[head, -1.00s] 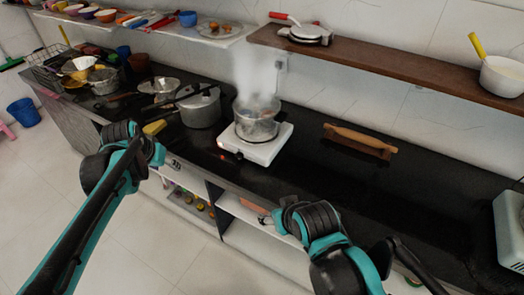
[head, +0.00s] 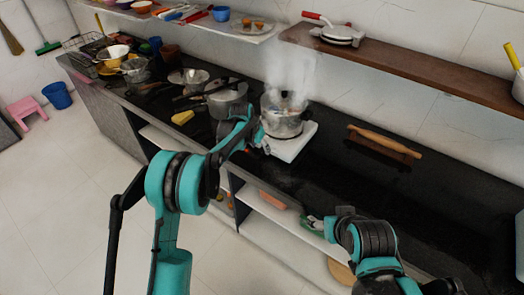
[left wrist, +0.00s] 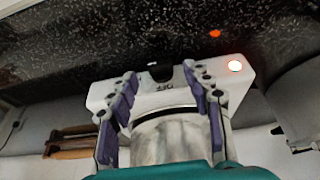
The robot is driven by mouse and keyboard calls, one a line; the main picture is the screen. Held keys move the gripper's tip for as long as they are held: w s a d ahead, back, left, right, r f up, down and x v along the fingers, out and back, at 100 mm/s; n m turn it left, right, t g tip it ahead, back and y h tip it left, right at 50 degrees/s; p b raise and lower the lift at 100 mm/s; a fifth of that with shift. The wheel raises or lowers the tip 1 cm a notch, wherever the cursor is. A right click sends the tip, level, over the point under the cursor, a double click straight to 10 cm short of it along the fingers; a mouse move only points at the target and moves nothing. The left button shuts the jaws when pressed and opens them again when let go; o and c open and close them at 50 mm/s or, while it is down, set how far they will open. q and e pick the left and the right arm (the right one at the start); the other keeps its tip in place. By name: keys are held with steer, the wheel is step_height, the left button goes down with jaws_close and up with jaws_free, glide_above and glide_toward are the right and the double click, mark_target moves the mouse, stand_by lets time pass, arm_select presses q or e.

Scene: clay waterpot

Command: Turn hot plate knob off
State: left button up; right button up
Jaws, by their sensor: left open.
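The white hot plate (head: 293,143) stands on the black counter with a steaming pot (head: 282,117) on it. In the head view, my left arm partly covers the hot plate's front left corner.
A large lidded pot (head: 227,98) stands left of the hot plate. A rolling pin (head: 385,142) lies to the right. A wooden shelf (head: 420,70) hangs above. The counter's right part is mostly clear. Open shelves lie below the counter.

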arm_select(q)
steer(key=shift+x, duration=0.9)
jaws_close()
